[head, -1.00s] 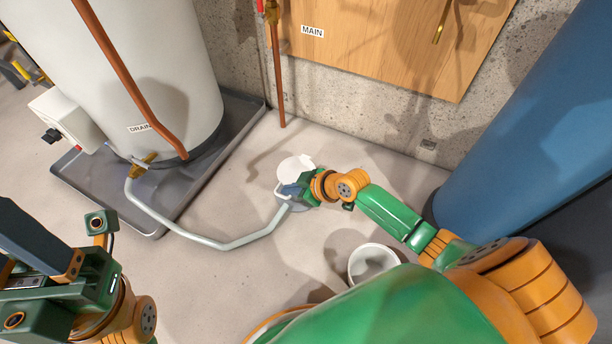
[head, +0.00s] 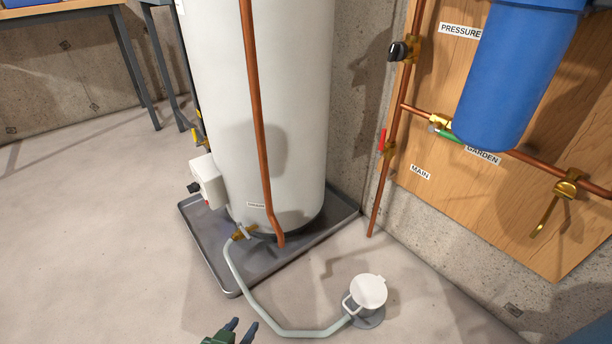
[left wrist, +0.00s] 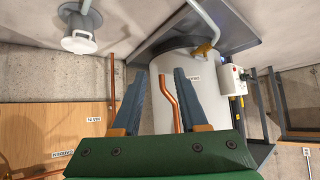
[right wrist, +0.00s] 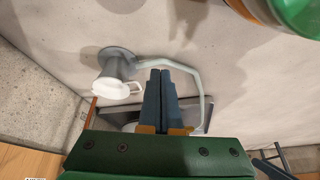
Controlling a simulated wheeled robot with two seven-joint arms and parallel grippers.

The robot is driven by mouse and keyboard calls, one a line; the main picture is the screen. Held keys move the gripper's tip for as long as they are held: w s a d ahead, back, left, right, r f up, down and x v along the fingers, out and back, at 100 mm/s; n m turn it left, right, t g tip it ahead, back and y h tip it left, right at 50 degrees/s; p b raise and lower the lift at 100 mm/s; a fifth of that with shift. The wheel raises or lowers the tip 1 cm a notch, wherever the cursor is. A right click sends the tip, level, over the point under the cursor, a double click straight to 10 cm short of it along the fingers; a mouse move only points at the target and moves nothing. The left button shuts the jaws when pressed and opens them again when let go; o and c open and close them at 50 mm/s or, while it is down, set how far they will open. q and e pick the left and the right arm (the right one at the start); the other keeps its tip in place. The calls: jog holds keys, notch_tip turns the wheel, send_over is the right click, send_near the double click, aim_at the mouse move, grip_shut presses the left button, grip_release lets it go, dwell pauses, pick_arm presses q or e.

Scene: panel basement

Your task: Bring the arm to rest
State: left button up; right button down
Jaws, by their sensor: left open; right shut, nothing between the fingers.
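My left gripper (head: 241,328) shows at the bottom edge of the head view, its dark fingers spread with nothing between them. In the left wrist view the open, empty fingers (left wrist: 158,78) spread in front of the white tank (left wrist: 172,95). My right gripper (right wrist: 160,75) is out of the head view. In the right wrist view its two fingers are together with nothing between them. The grey hose in that view runs behind the fingertips, and the white lid is left of them. Neither gripper visibly touches anything.
The white tank (head: 285,110) stands in a grey tray (head: 232,285). The hose (head: 262,313) runs from its drain valve to the white-lidded floor drain (head: 369,292). A wooden panel (head: 440,205) carries copper pipes and a blue filter (head: 510,80). The floor at left is clear.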

pick_arm(q)
jog(key=s+a+f+g+y+p, duration=0.1)
jog(key=s+f+g, duration=0.2)
jog(key=s, duration=0.2)
jog(key=s+a+f+g+p, duration=0.1)
jog(key=s+a+f+g, duration=0.15)
jog(key=s, duration=0.25)
jog(key=s+a+r+g+p, duration=0.1)
jog(key=s+r+p, duration=0.7)
jog(key=p, duration=1.1)
jog(key=s+a+r+g+p, duration=0.1)
jog(key=s+r+g+p, duration=0.1)
jog(key=s+r+p, duration=0.5)
notch_tip(320, 180, up, 5)
jog(key=p, duration=1.1)
jog(key=shift+s+y+p, duration=0.4)
pick_arm(e)
jog(key=s+d+r+m+g+h, duration=0.1)
jog(key=s+d+r+g, duration=0.2)
jog(key=s+r, duration=1.6)
notch_tip(320, 180, up, 4)
jog(key=shift+d+f+h, duration=0.1)
jog(key=shift+d+h, duration=0.2)
pick_arm(q)
jog(key=shift+a+r, duration=0.1)
